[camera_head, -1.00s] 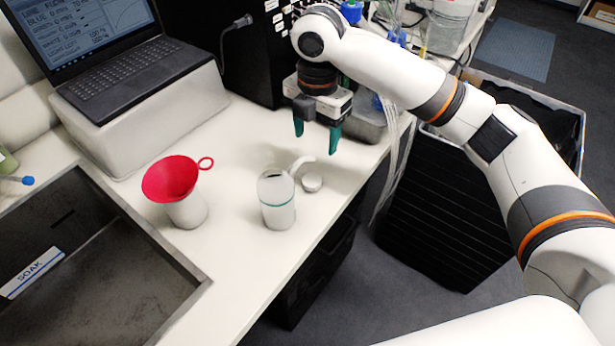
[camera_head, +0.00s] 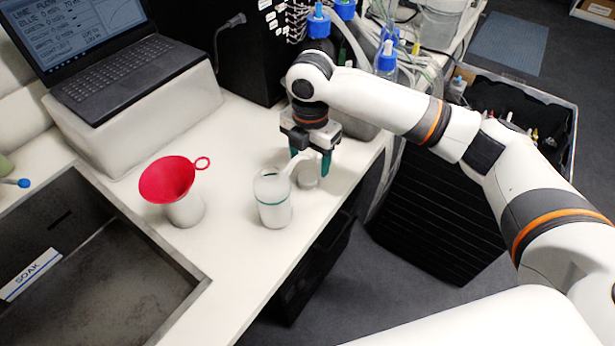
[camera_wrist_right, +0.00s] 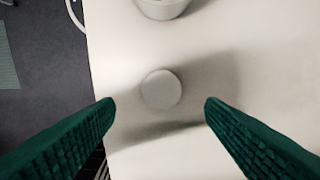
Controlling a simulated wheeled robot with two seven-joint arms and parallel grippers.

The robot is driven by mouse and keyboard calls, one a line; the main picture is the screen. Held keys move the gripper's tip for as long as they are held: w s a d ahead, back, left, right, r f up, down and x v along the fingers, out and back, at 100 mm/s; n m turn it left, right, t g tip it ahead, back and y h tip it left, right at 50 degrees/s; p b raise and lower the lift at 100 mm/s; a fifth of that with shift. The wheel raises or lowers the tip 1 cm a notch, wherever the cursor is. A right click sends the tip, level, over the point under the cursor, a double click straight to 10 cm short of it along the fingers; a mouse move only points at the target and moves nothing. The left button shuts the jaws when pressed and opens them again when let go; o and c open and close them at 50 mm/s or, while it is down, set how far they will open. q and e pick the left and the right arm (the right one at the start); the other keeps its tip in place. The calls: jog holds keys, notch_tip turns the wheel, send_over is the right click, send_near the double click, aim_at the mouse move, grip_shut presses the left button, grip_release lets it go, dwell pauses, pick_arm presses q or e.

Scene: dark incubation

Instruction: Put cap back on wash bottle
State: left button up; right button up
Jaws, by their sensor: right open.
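The wash bottle (camera_head: 274,208) stands upright on the white bench, white with a teal band and a pale curved spout at its right side. A small round white cap (camera_head: 307,179) lies on the bench just right of it. In the right wrist view the cap (camera_wrist_right: 161,90) lies between and a little beyond my fingertips, and part of the bottle (camera_wrist_right: 165,10) shows at the top edge. My right gripper (camera_head: 310,168) is open, pointing down above the cap; its green fingers (camera_wrist_right: 160,103) do not appear to touch it. My left gripper is not in view.
A white bottle (camera_head: 186,212) with a red funnel (camera_head: 168,179) stands left of the wash bottle. A dark soak tray (camera_head: 95,275) is at front left, a laptop (camera_head: 120,65) behind. Blue-capped bottles (camera_head: 318,25) stand behind my right arm. The bench edge is close right of the cap.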

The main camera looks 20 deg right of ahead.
aim_at(309, 176)
notch_tip(309, 176, down, 5)
jog(key=shift+r+p, duration=0.1)
jog(key=shift+p, duration=0.3)
jog(key=shift+a, duration=0.1)
jog(key=shift+c, duration=0.5)
jog(key=c, duration=0.9)
